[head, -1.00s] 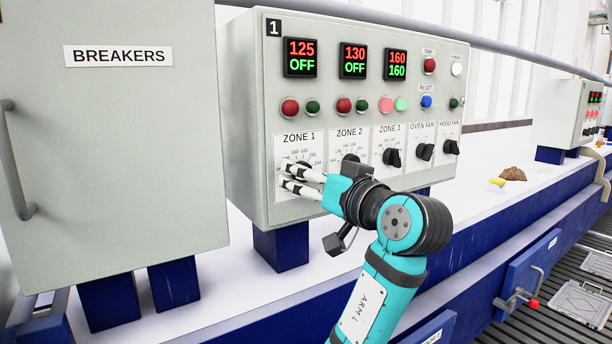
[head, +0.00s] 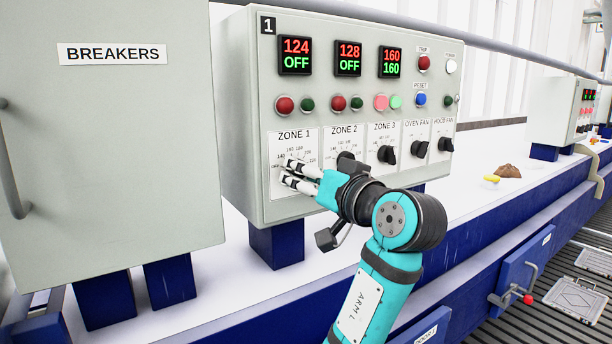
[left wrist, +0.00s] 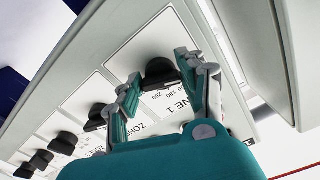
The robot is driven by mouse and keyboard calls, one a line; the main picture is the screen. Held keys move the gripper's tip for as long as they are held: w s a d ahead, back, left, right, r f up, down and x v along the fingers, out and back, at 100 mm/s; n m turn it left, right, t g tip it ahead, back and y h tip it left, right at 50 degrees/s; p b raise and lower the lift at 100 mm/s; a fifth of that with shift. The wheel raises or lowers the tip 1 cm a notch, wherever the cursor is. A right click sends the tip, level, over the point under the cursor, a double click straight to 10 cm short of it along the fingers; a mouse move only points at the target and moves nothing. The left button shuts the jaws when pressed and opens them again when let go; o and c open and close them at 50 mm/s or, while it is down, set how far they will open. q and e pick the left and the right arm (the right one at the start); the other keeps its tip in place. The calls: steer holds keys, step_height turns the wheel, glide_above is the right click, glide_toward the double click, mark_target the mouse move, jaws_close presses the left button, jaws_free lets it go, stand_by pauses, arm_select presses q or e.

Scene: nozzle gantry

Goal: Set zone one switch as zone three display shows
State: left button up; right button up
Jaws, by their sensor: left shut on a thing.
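The zone three display (head: 391,63) on panel 1 reads 160 in red over 160 in green. The zone one display (head: 295,55) reads 124 over OFF. My left gripper (head: 286,170) is at the zone one switch and largely hides it in the head view. In the left wrist view the gripper (left wrist: 158,74) has its fingers on either side of the black zone one switch knob (left wrist: 159,70) and is shut on it. The knob's exact pointer setting cannot be read. My right gripper is out of view.
The zone two display (head: 347,58) reads 128 over OFF. The zone two knob, partly hidden, and zone three knob (head: 387,155) sit close to the right of my gripper. The breakers cabinet (head: 110,150) stands at the left. A second panel (head: 570,108) stands far right.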

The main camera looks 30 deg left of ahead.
arm_select(q)
steer(key=shift+s+r+m+p, duration=0.1)
steer(key=shift+m+p, duration=0.75)
steer(key=shift+m, duration=1.8)
steer(key=shift+r+m+p, duration=0.1)
steer(key=shift+m+p, duration=0.75)
steer(key=shift+m, duration=1.8)
steer(key=o, duration=1.2)
steer(key=shift+a, duration=0.1)
steer(key=shift+f, duration=0.1)
